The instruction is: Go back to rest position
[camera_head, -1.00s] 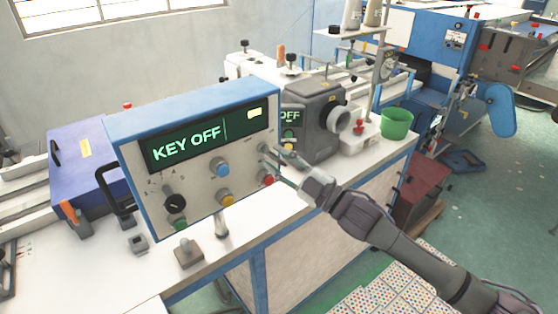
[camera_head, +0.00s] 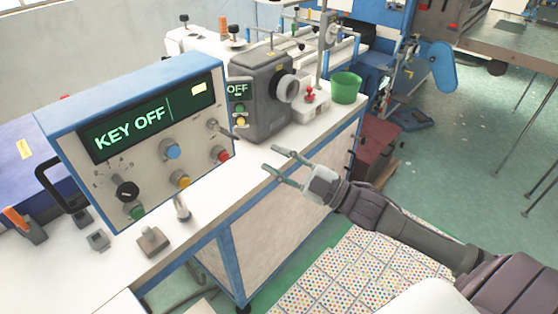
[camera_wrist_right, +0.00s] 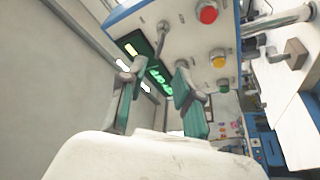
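My right gripper (camera_head: 278,168) is open and empty in the head view. It is in the air at the table's edge, to the right of the control box (camera_head: 100,99) and apart from it. The box's screen (camera_head: 139,124) reads "KEY OFF". A small metal key or toggle (camera_head: 214,126) sticks out at the box's upper right, below the screen. In the right wrist view the open fingers (camera_wrist_right: 156,92) stand in front of the tilted box, with its red button (camera_wrist_right: 207,13) and yellow button (camera_wrist_right: 216,60) beyond. My left gripper is not in view.
The white table (camera_head: 208,187) carries the box, a grey sewing machine head (camera_head: 262,92) and a green cup (camera_head: 346,87). A grey block with a knob (camera_head: 152,241) sits at the front edge. Open floor (camera_head: 480,150) lies to the right.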

